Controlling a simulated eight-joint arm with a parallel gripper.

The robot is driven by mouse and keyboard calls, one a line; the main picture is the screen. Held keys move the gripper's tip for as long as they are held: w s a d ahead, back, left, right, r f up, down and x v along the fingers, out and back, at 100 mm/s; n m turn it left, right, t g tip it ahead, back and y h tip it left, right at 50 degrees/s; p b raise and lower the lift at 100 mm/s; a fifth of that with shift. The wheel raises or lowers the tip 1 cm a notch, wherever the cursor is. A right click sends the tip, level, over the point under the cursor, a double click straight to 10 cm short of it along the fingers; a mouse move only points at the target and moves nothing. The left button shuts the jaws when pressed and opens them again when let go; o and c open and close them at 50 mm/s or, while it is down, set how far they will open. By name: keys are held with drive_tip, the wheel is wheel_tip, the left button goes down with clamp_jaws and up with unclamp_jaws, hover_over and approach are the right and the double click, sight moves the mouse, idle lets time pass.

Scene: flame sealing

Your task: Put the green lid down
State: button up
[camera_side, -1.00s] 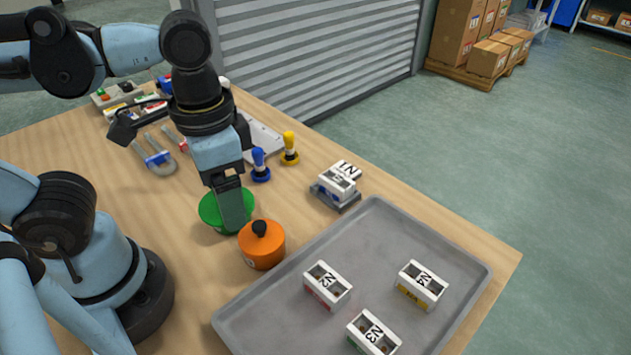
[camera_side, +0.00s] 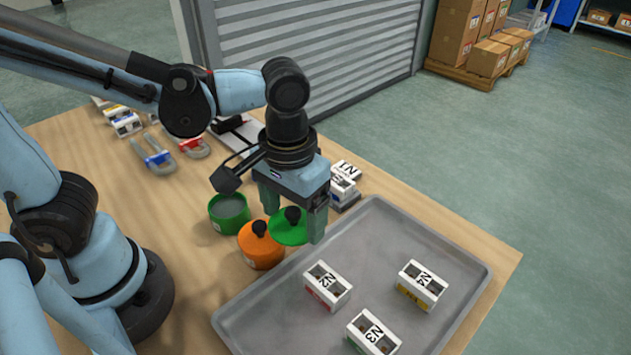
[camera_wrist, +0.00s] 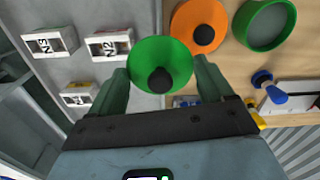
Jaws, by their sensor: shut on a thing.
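My gripper (camera_side: 293,215) is shut on the green lid (camera_side: 289,230), a round lid with a black knob. In the wrist view the green lid (camera_wrist: 160,58) sits between my two fingers (camera_wrist: 161,80), knob toward the camera. It is held in the air and overlaps the tray's edge in that view; its exact height is hard to tell. The green pot (camera_side: 229,213) stands open on the table to the left, and its open top shows in the wrist view (camera_wrist: 266,25).
An orange pot with its lid on (camera_side: 260,248) is close beside the held lid. The grey tray (camera_side: 400,225) carries several labelled blocks, including N2 (camera_side: 327,286); its upper part looks bare. Block N1 (camera_side: 345,170) and a blue stamp-like tool (camera_wrist: 273,88) are nearby.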

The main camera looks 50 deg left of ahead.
drive_tip(key=w+a+f, duration=0.2)
drive_tip(key=w+a, duration=0.1)
drive_tip(key=w+a+f, duration=0.3)
drive_tip(key=shift+a+f, duration=0.15)
drive_tip(key=shift+a, duration=0.05)
drive_tip(key=shift+f, duration=2)
drive_tip(key=shift+f, duration=0.1)
drive_tip(key=o, duration=0.9)
wheel_tip(320, 180, up, 12)
drive_tip(key=s+a+r+m+t, duration=0.1)
drive_tip(key=s+a+t, duration=0.1)
drive_tip(key=a+t, duration=0.4)
drive_tip(key=shift+a+r+m+t, duration=0.25)
drive_tip(key=shift+m+t, duration=0.05)
drive_tip(key=shift+t, duration=0.3)
